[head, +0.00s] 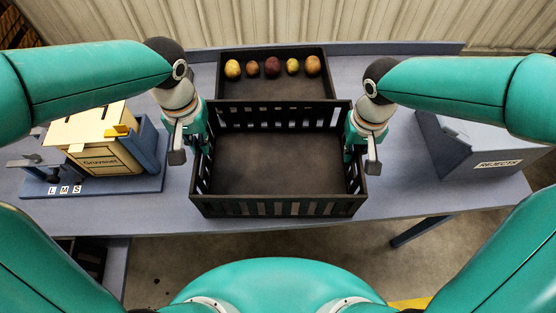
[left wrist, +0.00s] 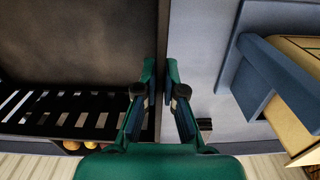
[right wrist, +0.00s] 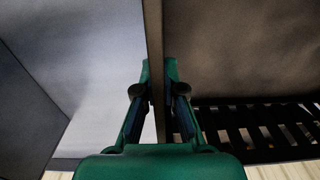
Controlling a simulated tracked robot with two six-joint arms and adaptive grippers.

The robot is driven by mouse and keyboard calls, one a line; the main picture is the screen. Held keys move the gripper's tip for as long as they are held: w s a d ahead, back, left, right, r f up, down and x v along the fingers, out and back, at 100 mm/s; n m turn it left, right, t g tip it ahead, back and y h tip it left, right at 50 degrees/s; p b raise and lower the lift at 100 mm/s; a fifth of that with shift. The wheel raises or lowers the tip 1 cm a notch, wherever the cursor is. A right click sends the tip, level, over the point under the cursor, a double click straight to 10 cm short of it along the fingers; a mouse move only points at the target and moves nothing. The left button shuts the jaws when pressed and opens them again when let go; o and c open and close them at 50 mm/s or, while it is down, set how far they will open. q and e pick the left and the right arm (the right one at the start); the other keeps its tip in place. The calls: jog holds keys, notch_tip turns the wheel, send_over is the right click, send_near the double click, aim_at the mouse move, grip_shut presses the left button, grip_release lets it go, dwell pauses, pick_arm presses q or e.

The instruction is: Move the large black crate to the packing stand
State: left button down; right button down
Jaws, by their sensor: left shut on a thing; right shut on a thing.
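The large black crate (head: 278,208) with slatted sides stands empty on the blue-grey table, near its front edge. My left gripper (head: 202,140) is shut on the crate's left wall; in the left wrist view its fingers (left wrist: 161,85) straddle the wall's rim. My right gripper (head: 352,142) is shut on the right wall, and its fingers (right wrist: 159,85) pinch that rim in the right wrist view. I cannot tell whether the crate's bottom touches the table. I cannot pick out a packing stand with certainty.
Behind the crate is a dark tray (head: 278,88) with several potatoes in a row. A grey REJECTS bin (head: 482,150) stands right. The floor shows in front of the table.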

pick_arm(q)
jog(key=shift+r, duration=0.15)
pick_arm(e)
jog(key=shift+r, duration=0.15)
